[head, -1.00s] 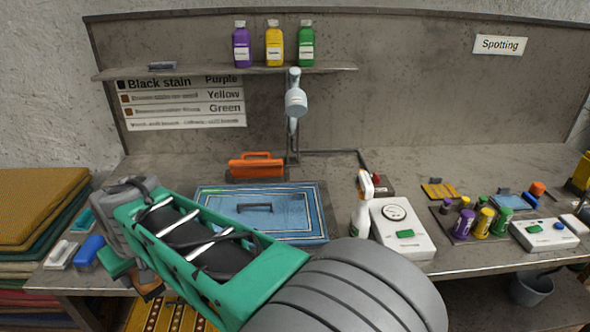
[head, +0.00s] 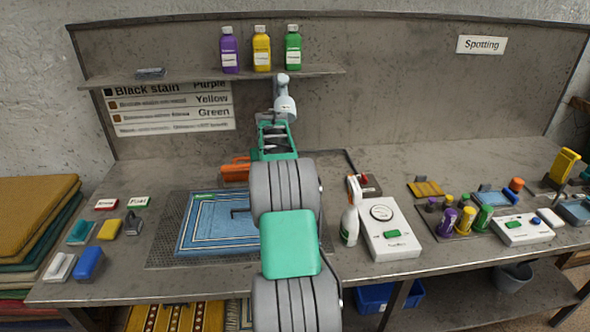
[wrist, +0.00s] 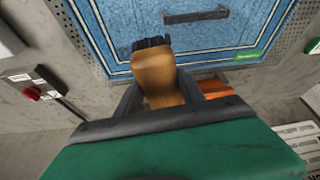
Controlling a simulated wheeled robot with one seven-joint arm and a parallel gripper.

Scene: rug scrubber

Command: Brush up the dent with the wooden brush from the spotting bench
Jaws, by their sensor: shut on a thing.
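The wooden brush (wrist: 160,78) is held between the fingers of my gripper (wrist: 162,92) in the wrist view. Its dark bristles point at the blue rug (wrist: 115,25); whether they touch it I cannot tell. The blue rug also lies on the bench in the head view (head: 192,240), partly hidden by my arm. A dark bar-shaped mark (wrist: 197,15) on the rug, perhaps the dent, is just beyond the bristles. It also shows in the head view (head: 240,212). My arm hides the brush in the head view.
An orange-handled tool (head: 235,168) sits behind the rug, close to my gripper. A spray bottle (head: 349,215) and a white device (head: 390,232) stand right of the rug. Small blocks and brushes lie at left.

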